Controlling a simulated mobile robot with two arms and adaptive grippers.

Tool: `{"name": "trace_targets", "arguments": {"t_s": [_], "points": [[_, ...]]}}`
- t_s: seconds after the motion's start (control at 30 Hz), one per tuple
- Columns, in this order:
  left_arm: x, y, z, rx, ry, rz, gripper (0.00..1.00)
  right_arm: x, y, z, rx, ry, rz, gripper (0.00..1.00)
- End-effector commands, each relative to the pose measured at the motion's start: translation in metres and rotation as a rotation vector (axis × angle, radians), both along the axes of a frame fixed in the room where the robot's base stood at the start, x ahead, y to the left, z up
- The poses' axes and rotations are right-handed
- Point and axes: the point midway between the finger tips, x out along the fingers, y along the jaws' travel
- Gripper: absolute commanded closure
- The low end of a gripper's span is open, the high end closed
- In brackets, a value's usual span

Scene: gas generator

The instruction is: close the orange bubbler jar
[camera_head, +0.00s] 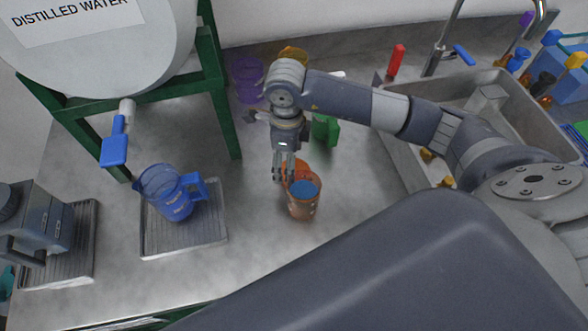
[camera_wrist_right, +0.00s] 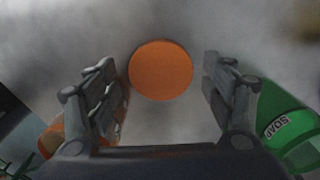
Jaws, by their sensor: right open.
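The orange bubbler jar (camera_head: 303,200) stands upright on the counter in the head view, with blue showing in its open top. A flat orange disc (camera_head: 298,171), which looks like its lid, lies just behind it, partly hidden by my right gripper (camera_head: 284,172). My right gripper points down at the disc. In the right wrist view the round orange disc (camera_wrist_right: 160,69) shows between the two spread fingers of my empty gripper (camera_wrist_right: 166,90). An orange object (camera_wrist_right: 50,136) is partly hidden behind the left finger there. My left gripper is out of view.
A green soap bottle (camera_wrist_right: 289,125) stands close to the right finger. A blue pitcher (camera_head: 172,192) sits on a metal tray (camera_head: 205,230) at left. A purple container (camera_head: 247,78) stands behind my gripper. The sink (camera_head: 400,158) is at right.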

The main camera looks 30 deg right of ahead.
Motion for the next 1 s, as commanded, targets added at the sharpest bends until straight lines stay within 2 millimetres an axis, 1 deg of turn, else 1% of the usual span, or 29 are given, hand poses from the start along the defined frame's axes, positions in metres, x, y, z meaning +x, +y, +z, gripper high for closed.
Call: {"name": "trace_targets", "arguments": {"t_s": [0.03,0.1,0.2,0.27,0.37,0.63,0.67,0.7,0.77,0.93,0.97,1.0], "points": [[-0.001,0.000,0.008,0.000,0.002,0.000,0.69,-0.002,-0.001,-0.006,-0.001,0.007,-0.002,0.25],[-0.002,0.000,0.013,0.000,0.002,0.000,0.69,-0.003,-0.001,-0.017,0.000,0.006,-0.001,0.25],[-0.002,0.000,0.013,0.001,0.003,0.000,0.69,-0.001,-0.001,-0.031,0.000,0.004,-0.002,0.25],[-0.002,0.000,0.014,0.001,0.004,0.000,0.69,-0.001,-0.001,-0.036,0.000,0.004,-0.002,0.25],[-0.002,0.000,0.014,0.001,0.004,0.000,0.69,-0.001,-0.001,-0.039,0.000,0.000,-0.001,0.25],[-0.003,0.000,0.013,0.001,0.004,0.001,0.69,-0.001,-0.001,-0.040,0.000,0.000,-0.001,0.25],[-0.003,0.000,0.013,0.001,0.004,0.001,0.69,-0.001,-0.001,-0.040,0.000,0.000,-0.001,0.27],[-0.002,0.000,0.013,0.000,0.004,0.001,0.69,-0.001,-0.001,-0.039,0.000,0.000,-0.001,0.36],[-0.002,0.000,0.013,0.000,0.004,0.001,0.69,-0.001,-0.001,-0.039,0.000,0.000,-0.001,0.47],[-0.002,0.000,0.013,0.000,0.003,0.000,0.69,-0.001,-0.002,-0.039,0.000,0.000,-0.001,0.48],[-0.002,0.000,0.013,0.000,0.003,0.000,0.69,-0.001,-0.002,-0.039,0.000,0.000,-0.001,0.50],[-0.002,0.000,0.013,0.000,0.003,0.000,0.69,-0.001,-0.002,-0.039,0.000,0.000,-0.001,0.50]]}}
